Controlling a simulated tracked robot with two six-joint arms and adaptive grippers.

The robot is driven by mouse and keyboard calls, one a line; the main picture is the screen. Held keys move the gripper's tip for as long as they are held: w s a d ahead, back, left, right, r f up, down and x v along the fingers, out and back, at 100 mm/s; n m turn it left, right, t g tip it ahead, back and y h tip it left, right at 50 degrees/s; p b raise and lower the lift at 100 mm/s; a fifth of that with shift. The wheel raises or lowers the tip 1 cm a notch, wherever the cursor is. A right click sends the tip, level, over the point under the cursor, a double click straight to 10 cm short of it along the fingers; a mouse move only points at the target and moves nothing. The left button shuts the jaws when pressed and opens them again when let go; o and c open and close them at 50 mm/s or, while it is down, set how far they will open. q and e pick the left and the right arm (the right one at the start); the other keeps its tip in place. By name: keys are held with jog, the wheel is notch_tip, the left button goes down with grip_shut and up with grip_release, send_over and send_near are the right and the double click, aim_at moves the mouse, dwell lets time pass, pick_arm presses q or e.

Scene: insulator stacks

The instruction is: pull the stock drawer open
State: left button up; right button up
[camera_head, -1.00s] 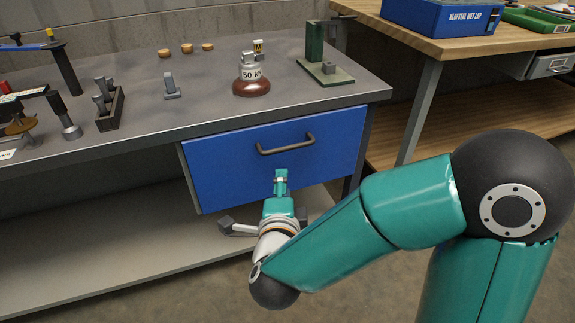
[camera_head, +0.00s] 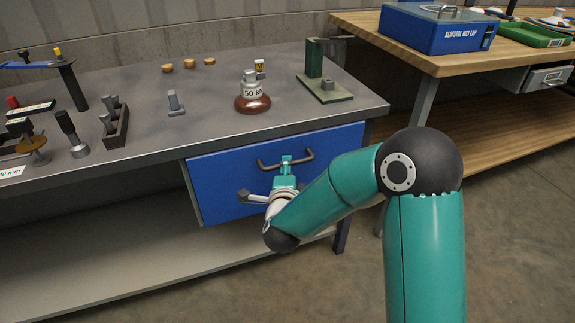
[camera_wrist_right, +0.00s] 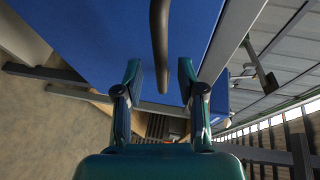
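The blue stock drawer (camera_head: 235,180) sits under the grey workbench top, its front close beneath the bench edge. Its dark bar handle (camera_head: 301,155) runs across the upper part of the front. In the right wrist view, my right gripper (camera_wrist_right: 160,75) is open, with one finger on each side of the handle (camera_wrist_right: 159,40). A gap shows between the handle and each finger. The blue drawer front (camera_wrist_right: 95,35) fills the space behind them. My left gripper is not in view.
A wooden table (camera_head: 450,63) with a blue box (camera_head: 437,27) is at the right. The floor before the drawer looks clear.

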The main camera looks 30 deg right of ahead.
jog(key=shift+x, duration=1.5)
grip_shut()
